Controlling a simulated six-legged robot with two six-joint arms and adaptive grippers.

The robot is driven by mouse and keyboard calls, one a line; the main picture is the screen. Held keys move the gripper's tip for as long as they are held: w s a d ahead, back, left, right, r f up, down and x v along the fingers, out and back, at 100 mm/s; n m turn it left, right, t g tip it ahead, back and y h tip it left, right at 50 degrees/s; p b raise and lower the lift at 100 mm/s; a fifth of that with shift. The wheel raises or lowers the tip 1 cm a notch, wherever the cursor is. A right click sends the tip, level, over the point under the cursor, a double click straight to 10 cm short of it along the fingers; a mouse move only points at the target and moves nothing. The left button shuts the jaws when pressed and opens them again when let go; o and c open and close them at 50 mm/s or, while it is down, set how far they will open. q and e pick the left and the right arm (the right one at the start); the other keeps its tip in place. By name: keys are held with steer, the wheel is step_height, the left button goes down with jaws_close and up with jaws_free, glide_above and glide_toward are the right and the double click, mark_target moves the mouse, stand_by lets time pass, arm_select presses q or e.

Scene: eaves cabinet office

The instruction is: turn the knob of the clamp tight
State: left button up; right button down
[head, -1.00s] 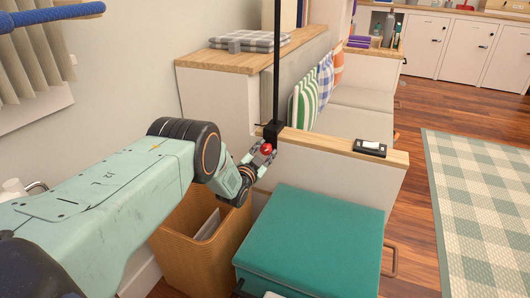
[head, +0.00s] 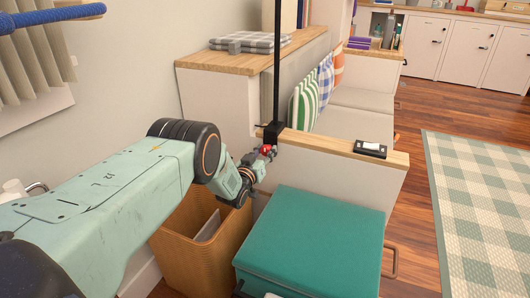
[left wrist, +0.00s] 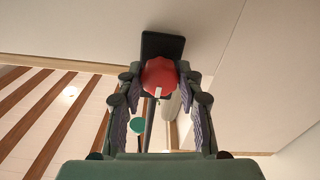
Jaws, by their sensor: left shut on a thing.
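The clamp (head: 272,134) is a black block at the foot of a thin black pole, on the end of the wooden-topped bench panel. Its red knob (head: 267,149) faces my left arm. In the left wrist view the knob (left wrist: 159,74) is a lobed red disc with a white mark at its lower edge, in front of the black clamp body (left wrist: 162,46). My left gripper (head: 262,153) is shut on the knob, with one finger on either side of it. The clamp's screw is hidden behind the knob.
A small black device (head: 370,148) lies on the panel's wooden top (head: 320,141). Wooden floor is clear at right beside a checked rug (head: 485,200).

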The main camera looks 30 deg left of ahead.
arm_select(q)
steer(key=shift+f, duration=0.1)
stand_by(0.5)
steer(key=o, duration=1.2)
steer(key=shift+n, duration=0.3)
steer(key=shift+s+d, duration=0.15)
steer(key=shift+s, duration=2.85)
steer(key=shift+s+d, duration=0.15)
steer(key=shift+s, duration=2.85)
